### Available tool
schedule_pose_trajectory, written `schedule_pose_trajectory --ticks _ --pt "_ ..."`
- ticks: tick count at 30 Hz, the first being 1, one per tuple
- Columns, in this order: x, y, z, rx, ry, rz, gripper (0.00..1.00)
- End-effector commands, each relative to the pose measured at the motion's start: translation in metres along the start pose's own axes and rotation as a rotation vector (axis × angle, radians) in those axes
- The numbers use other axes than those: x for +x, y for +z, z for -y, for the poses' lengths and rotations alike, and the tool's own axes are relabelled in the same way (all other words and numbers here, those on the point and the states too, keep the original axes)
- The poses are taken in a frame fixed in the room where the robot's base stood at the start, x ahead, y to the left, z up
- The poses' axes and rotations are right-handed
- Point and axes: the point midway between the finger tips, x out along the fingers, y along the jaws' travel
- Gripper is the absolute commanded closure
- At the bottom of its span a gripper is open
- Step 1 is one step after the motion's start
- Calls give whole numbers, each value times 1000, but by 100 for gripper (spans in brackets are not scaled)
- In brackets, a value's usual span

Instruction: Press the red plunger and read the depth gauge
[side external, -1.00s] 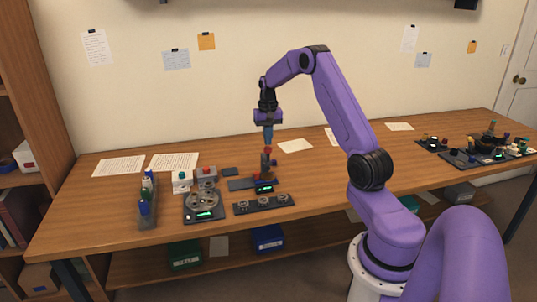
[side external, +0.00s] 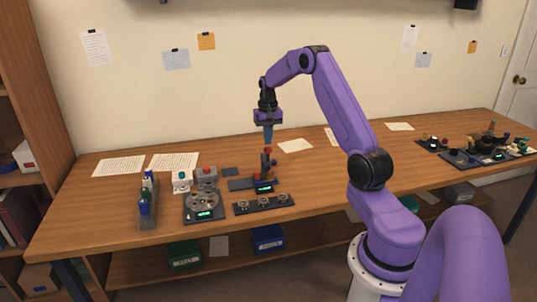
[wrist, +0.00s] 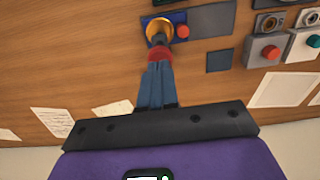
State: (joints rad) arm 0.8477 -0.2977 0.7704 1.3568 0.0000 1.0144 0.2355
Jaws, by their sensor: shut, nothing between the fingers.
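The depth gauge (side external: 264,188) is a dark stand on the bench with a small lit green display, whose digits are too small to read. In the wrist view my gripper (wrist: 157,66) partly covers the plunger. I cannot tell whether the tips touch it.
A smaller red knob (wrist: 183,31) sits beside the brass part. A grey lens station (side external: 204,204) with a green display and a bottle rack (side external: 147,205) stand to the left. A three-dial panel (side external: 263,204) lies in front.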

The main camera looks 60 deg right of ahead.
Motion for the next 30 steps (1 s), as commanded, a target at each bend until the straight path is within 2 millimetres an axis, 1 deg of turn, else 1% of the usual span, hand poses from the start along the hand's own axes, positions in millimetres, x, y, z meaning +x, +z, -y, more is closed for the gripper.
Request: schedule_pose_trajectory --ticks 8,21,30 --pt "2 0 0 0 0 1 100" --pt "19 0 0 0 0 1 100" --pt "23 0 0 0 0 2 100"
